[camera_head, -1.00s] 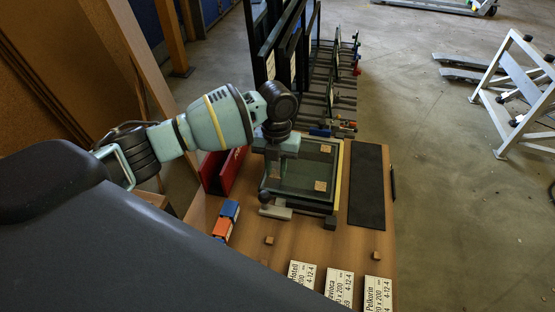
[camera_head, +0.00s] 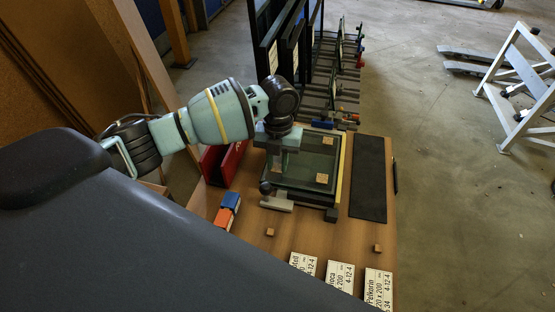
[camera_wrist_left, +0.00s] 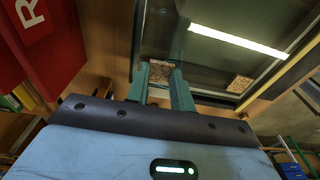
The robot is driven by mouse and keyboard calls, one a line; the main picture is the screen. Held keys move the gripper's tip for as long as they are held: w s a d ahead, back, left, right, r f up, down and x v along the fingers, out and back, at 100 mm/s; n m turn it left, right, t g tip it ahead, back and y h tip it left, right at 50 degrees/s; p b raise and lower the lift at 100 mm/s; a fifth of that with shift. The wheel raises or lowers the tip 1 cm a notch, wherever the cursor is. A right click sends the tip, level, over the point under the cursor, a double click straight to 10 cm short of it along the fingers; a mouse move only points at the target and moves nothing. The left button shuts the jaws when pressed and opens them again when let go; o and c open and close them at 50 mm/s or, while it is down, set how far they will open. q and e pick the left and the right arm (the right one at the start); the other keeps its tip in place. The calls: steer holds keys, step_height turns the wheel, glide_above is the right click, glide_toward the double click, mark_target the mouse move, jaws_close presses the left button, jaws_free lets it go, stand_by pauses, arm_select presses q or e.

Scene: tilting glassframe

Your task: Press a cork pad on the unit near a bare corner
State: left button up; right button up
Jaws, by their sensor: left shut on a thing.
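The glass unit (camera_head: 302,170) lies flat on the wooden table, with dark edges and see-through glass. Cork pads sit on it at its far right corner (camera_head: 328,141) and near right corner (camera_head: 322,178). My left gripper (camera_head: 277,168) points down over the unit's left part and hides some of it. In the left wrist view, its two green fingers (camera_wrist_left: 163,88) are shut on a small cork pad (camera_wrist_left: 160,73), at the glass near the frame edge. I cannot tell if this pad touches the glass. Another pad (camera_wrist_left: 240,83) lies at a corner. My right gripper is out of view.
Two small cork blocks (camera_head: 270,231) (camera_head: 377,248) lie on the table front. A black mat (camera_head: 368,180) is right of the unit. A rack of panes (camera_head: 290,40) is behind.

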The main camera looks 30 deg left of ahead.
arm_select(q)
steer(key=shift+f, duration=0.35)
steer(key=o, duration=1)
steer(key=shift+r, duration=0.15)
